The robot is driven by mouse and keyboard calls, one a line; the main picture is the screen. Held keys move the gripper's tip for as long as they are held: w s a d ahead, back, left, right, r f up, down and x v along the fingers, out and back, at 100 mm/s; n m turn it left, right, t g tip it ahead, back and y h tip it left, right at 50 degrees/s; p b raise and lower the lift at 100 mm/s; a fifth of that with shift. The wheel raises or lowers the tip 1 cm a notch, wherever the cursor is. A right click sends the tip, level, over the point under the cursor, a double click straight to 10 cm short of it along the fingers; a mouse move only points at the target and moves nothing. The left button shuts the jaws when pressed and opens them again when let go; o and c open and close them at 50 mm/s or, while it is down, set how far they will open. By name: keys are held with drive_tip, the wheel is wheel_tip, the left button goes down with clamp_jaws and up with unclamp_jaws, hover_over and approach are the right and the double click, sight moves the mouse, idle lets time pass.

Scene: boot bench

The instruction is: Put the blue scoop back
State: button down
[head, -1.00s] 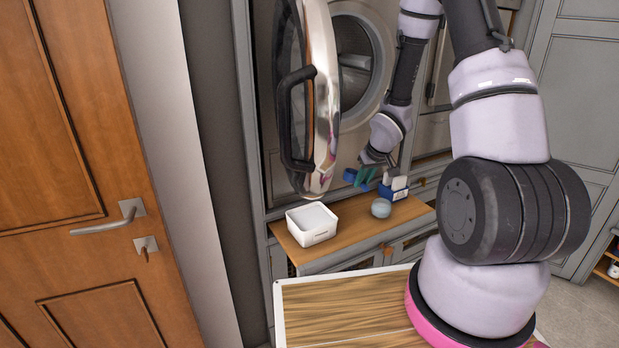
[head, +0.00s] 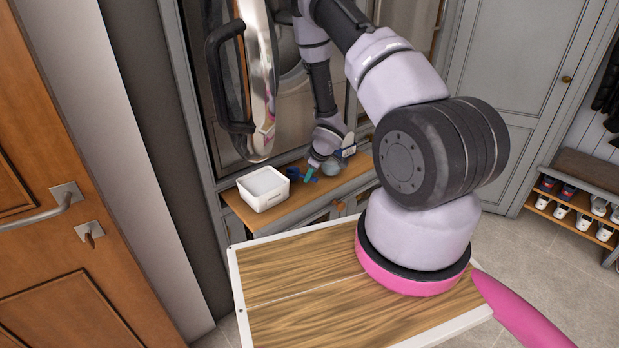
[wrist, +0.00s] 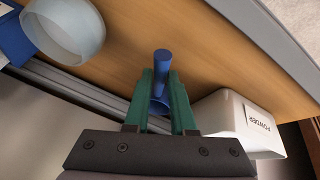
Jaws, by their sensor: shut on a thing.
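The blue scoop (wrist: 161,65) is held between the green fingers of my gripper (wrist: 164,78) in the wrist view, with its handle pointing away from the gripper. Its lower part is partly hidden by the fingers. In the head view my gripper (head: 310,172) is low over the wooden shelf, just right of the white tub. The white tub (wrist: 225,118), marked POWDER, is right of the fingers in the wrist view. In the head view the tub (head: 264,200) stands open-topped on the shelf, with a pale inside.
A pale round cup (wrist: 68,30) is on the shelf at upper left in the wrist view, beside a blue box (wrist: 14,42). The washer's open door (head: 257,85) hangs above the tub. The wooden shelf (wrist: 205,60) between cup and tub is mostly clear.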

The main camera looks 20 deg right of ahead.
drive_tip(key=shift+f, duration=0.4)
drive_tip(key=shift+f, duration=0.1)
drive_tip(key=c, duration=0.8)
unclamp_jaws()
drive_tip(key=shift+o, duration=0.2)
